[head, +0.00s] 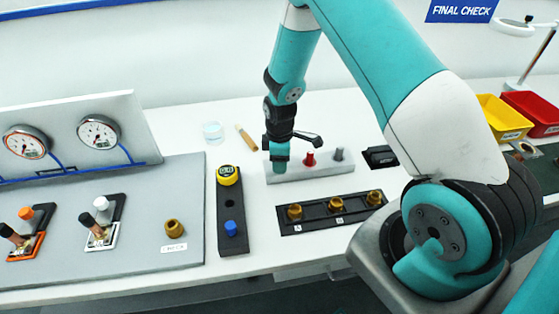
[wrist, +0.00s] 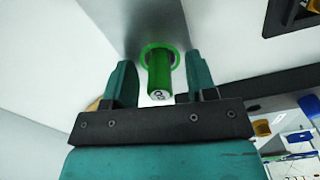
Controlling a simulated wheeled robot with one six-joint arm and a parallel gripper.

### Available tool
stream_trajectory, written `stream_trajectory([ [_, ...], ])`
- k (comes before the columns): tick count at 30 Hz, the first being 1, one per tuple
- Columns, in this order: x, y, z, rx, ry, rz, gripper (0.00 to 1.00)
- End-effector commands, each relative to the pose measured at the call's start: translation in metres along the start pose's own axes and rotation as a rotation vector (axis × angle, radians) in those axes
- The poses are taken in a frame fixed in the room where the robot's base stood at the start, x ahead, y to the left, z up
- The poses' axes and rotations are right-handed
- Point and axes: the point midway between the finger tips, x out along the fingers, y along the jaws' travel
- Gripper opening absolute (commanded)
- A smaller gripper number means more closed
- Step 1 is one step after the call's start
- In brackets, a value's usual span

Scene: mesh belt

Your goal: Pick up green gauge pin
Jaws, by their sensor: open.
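The green gauge pin (wrist: 158,82) shows in the wrist view, with a green ring at its base and a marked end facing the camera. My gripper (wrist: 159,68) is open, one teal finger on each side of the pin, with gaps that look clear. In the head view my gripper (head: 279,160) points down at the left end of a pale grey block (head: 315,174), and the green pin is hidden behind it. A red pin (head: 309,160) and a grey pin (head: 338,154) stand in the same block, to the right.
A black strip with several brass fittings (head: 336,213) lies in front of the block. A dark holder (head: 232,240) with a yellow-topped item stands to the left. A black box (head: 381,156) lies to the right. Gauges (head: 97,132) stand far left. Yellow (head: 503,117) and red bins are back right.

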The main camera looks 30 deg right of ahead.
Motion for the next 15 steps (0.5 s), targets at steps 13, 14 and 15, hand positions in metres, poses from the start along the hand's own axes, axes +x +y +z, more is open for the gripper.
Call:
stream_trajectory([
  [13, 0.0026, 0.0002, -0.0002, 0.0, 0.0, 0.001, 0.1],
  [14, 0.0026, 0.0002, -0.0002, 0.0, 0.0, 0.001, 0.03],
  [15, 0.0025, 0.0002, -0.0002, 0.0, 0.0, 0.001, 0.0],
])
